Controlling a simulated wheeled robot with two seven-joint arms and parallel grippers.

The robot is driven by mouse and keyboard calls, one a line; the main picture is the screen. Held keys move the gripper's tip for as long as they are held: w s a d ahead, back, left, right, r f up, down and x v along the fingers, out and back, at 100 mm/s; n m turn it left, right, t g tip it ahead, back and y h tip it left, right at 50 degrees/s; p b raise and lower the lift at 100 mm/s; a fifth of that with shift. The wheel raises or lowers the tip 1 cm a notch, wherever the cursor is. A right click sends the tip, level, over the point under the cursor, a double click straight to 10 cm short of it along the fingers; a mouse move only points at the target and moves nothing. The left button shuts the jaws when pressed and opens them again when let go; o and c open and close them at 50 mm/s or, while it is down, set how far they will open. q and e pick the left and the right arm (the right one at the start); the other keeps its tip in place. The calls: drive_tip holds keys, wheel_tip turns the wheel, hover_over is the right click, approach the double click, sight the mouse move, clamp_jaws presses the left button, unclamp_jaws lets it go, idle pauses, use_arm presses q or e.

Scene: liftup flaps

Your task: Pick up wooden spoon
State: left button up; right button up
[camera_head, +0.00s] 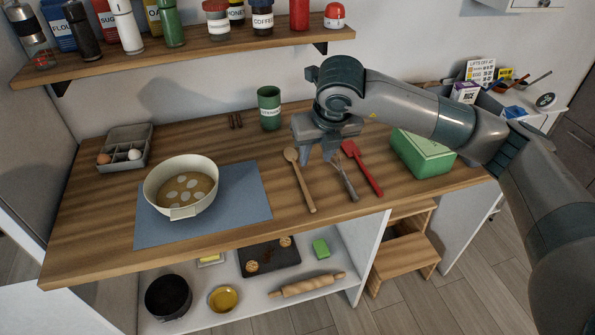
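The wooden spoon (303,186) lies on the wooden counter (240,160), its round head towards the back and its handle towards the front edge. My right gripper (317,156) is above the counter, pointing down, just right of the spoon's head. Its two fingers look apart, with nothing visible between them. A whisk-like utensil (346,182) lies right of the spoon, its upper end close to the gripper fingers in the picture. My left gripper is not in view.
A red spatula (362,168) and a green box (422,153) are on the right. A pot (158,196) stands on a blue mat (240,205) left of the spoon. A green mug (269,108) stands behind. A shelf (190,55) with jars hangs above the counter.

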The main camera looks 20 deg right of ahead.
drive_tip(key=p, duration=0.5)
approach(305, 187)
drive_tip(key=shift+w+d+f, duration=0.1)
drive_tip(key=shift+w+f, duration=0.35)
drive_tip(key=shift+f, duration=0.15)
drive_tip(key=shift+w+f, duration=0.15)
drive_tip(key=shift+f, duration=0.3)
drive_tip(key=shift+p+x, duration=1)
drive_tip(key=shift+x, duration=0.05)
drive_tip(key=shift+p+x, duration=0.45)
drive_tip(key=shift+x, duration=0.55)
drive_tip(key=shift+f, duration=0.6)
drive_tip(key=shift+c, duration=0.6)
clamp_jaws()
